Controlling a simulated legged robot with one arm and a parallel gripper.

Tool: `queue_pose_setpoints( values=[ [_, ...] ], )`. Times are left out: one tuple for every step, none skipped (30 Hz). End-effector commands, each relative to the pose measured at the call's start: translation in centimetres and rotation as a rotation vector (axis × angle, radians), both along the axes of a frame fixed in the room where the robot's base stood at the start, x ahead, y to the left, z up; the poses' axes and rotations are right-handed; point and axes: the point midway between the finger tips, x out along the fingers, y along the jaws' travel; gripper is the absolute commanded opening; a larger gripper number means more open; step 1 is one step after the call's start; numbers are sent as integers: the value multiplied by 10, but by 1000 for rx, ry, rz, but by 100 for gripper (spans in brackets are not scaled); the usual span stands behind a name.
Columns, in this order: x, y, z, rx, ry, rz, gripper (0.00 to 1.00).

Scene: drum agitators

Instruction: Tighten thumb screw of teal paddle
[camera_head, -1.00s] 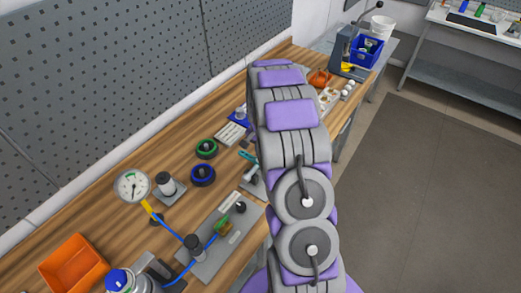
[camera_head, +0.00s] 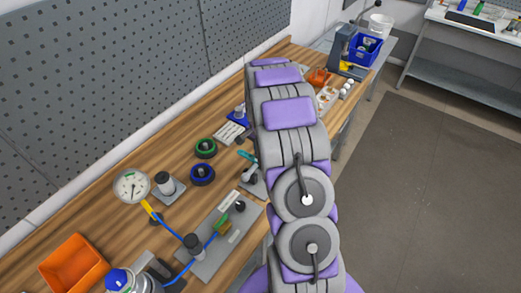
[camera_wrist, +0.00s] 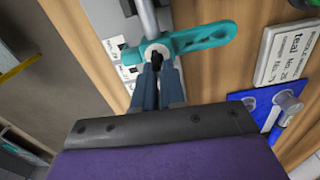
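The teal paddle (camera_wrist: 200,36) lies across the top of the wrist view, its hub fitted around a grey metal shaft (camera_wrist: 149,15). A bit of the teal paddle also shows beside my arm in the head view (camera_head: 246,156). My gripper (camera_wrist: 158,68) has its two blue-grey fingers close together, with the tips at the near side of the hub. A small dark part, perhaps the thumb screw, shows at the fingertips and is mostly hidden. I cannot tell whether the fingers are clamped on it. My gripper is hidden behind my arm in the head view.
A grey plate with white labels (camera_wrist: 114,47) is under the shaft. A white "teal" placard (camera_wrist: 287,50) and a blue holder with a metal pin (camera_wrist: 262,98) are at the right. Green (camera_head: 206,148) and blue (camera_head: 203,174) rings, a gauge (camera_head: 132,186) and an orange bin (camera_head: 73,265) stand on the bench.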

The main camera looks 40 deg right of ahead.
Motion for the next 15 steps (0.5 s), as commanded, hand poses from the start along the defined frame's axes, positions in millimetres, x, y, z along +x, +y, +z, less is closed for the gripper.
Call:
queue_pose_setpoints(
  values=[
    [2,0,2,-2,-5,1,12],
    [2,0,2,-2,-4,1,15],
    [1,0,1,-1,-2,1,19],
    [1,0,1,0,-2,1,22],
    [1,0,1,-1,-1,1,25],
    [1,0,0,0,0,1,29],
    [1,-1,0,0,0,1,32],
    [1,-1,0,1,1,1,32],
    [0,-1,-1,2,1,1,32],
    [0,-2,-1,2,1,1,32],
    [0,-2,-1,3,2,1,32],
    [0,-2,-1,2,3,1,32],
    [0,-2,-2,2,3,1,32],
    [0,-2,-1,3,3,1,32],
    [0,-2,-1,3,3,1,32]
  ],
)
